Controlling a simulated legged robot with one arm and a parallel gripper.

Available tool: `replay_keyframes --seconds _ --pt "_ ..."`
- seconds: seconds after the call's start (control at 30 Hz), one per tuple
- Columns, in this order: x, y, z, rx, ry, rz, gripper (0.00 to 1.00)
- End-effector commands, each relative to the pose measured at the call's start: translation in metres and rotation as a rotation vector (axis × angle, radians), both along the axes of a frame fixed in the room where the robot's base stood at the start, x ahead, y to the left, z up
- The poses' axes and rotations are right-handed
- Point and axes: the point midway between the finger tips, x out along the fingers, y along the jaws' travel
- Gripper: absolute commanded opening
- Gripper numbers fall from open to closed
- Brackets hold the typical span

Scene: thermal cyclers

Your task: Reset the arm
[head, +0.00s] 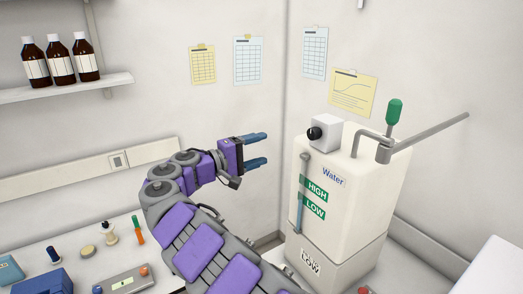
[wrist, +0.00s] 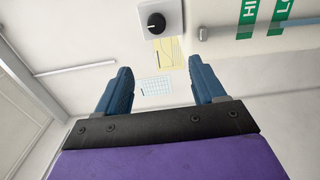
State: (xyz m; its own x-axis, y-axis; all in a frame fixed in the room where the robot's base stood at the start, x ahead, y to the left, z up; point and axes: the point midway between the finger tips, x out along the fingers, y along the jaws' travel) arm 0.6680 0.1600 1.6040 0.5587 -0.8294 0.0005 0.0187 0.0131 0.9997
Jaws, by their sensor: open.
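My gripper (head: 262,150) has two blue fingers and stands at the end of my purple and grey arm, in the middle of the head view. The fingers are apart with nothing between them. They point right, toward the white water tank (head: 345,205), and appear clear of it. In the wrist view my gripper (wrist: 163,88) shows both fingers spread, with the wall and posted papers beyond the gap.
The tank has a grey tap with a green handle (head: 394,112) and a long bar to the right. A bench (head: 60,240) with small items lies at lower left. A shelf (head: 60,90) holds brown bottles (head: 60,65). Open air lies above my gripper.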

Motion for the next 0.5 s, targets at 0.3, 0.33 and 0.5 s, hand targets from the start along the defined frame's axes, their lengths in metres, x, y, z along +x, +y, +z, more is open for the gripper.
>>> replay_keyframes --seconds 0.3,0.33,0.5 --pt "-0.004 -0.021 -0.003 0.005 0.013 -0.037 0.69" --pt "-0.006 -0.031 -0.004 0.007 0.019 -0.053 0.69" --pt "-0.026 -0.098 -0.016 0.054 0.068 -0.159 0.69"
